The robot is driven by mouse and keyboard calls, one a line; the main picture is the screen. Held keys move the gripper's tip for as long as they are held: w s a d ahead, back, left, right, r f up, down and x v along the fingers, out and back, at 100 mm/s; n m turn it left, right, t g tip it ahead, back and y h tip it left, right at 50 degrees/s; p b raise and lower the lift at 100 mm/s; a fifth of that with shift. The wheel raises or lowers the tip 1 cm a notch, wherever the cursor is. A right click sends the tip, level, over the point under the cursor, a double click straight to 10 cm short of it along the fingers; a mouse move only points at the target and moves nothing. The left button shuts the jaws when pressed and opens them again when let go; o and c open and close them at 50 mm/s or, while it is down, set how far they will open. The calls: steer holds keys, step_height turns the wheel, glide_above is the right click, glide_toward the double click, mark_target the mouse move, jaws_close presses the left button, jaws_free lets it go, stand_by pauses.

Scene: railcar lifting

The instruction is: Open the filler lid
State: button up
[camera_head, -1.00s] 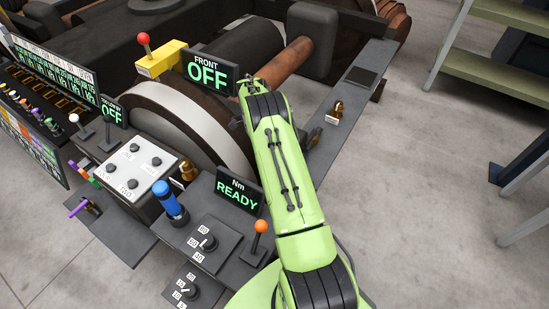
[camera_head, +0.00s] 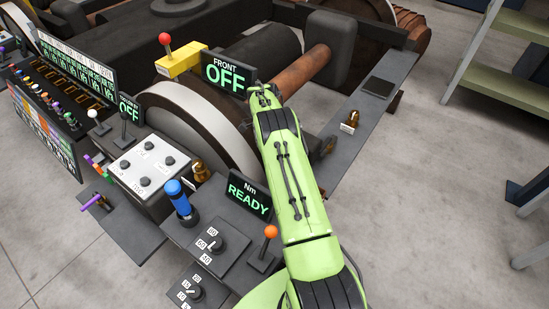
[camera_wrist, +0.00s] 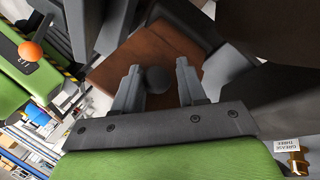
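My gripper (camera_wrist: 157,85) shows in the wrist view with its two grey fingers apart. Between and beyond the fingertips is a dark round knob-like piece (camera_wrist: 155,79) against a rusty brown box-like surface (camera_wrist: 125,62). I cannot tell whether this is the filler lid, or whether the fingers touch it. Nothing is clearly clamped. In the head view my green arm hides the gripper and most of what lies under it.
A wheel (camera_head: 200,115) and a rusty axle (camera_head: 303,70) lie left and beyond the arm. Near it stand the FRONT OFF display (camera_head: 228,75), the READY display (camera_head: 249,197) and an orange-knobbed lever (camera_head: 270,232). A brass fitting (camera_head: 351,119) stands on the grey beam.

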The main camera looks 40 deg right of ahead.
steer(key=o, duration=0.4)
steer(key=shift+d+f, duration=0.3)
steer(key=shift+c, duration=0.2)
steer(key=shift+s, duration=0.1)
steer(key=shift+a+r, duration=0.1)
step_height(320, 180, up, 10)
steer(key=p, duration=0.2)
